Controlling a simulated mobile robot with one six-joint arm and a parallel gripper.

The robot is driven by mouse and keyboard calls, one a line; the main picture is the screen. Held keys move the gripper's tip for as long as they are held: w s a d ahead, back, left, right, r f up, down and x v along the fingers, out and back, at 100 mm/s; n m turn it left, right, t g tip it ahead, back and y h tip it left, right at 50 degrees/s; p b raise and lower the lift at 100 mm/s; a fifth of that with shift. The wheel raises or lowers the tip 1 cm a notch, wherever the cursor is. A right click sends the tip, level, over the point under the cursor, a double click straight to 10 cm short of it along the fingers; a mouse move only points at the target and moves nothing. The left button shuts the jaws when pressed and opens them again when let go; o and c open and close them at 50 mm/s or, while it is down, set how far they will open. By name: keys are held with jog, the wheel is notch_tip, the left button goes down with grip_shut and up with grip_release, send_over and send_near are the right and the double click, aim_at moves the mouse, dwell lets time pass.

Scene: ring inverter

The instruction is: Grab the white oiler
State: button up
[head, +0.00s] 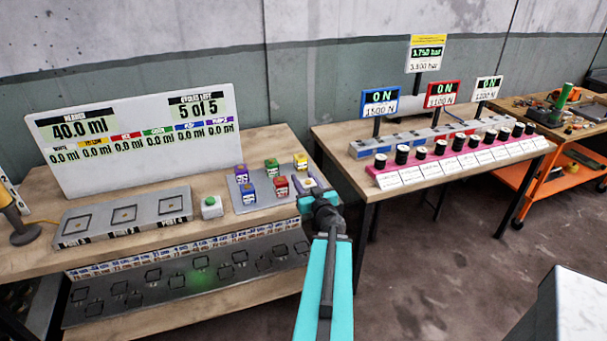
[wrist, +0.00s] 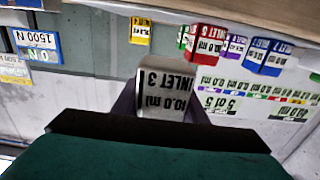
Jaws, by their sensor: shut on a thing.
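The white oiler (wrist: 165,82) is a pale block held between the fingers of my gripper (wrist: 160,105) in the wrist view. Its label appears upside down and reads INLET 3 and what looks like 10.0 ml. In the head view my gripper (head: 310,184) is at the right end of the left bench, beside the grey oiler tray (head: 232,200). The gripper is shut on the white oiler, which is hard to make out in the head view. I cannot tell there whether it is clear of the tray.
Purple (head: 241,173), green (head: 271,167), blue (head: 249,191), red (head: 281,187) and yellow (head: 300,161) oilers stand close to my gripper. A green button box (head: 211,207) and a three-place grey block (head: 124,217) lie left. A display board (head: 140,150) stands behind.

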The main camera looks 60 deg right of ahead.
aim_at(306, 190)
jog(key=shift+s+a+r+p, duration=0.15)
jog(key=shift+a+p, duration=0.3)
jog(key=shift+p, duration=0.65)
jog(key=shift+s+a+r+p, duration=0.1)
jog(key=shift+s+a+p, duration=0.25)
jog(key=shift+p, duration=0.75)
jog(key=shift+s+a+r+p, duration=0.1)
jog(key=shift+a+p, duration=0.45)
jog(key=shift+p, duration=0.55)
jog(key=shift+s+a+p, duration=0.25)
jog(key=shift+a+p, duration=0.15)
jog(key=shift+p, duration=0.5)
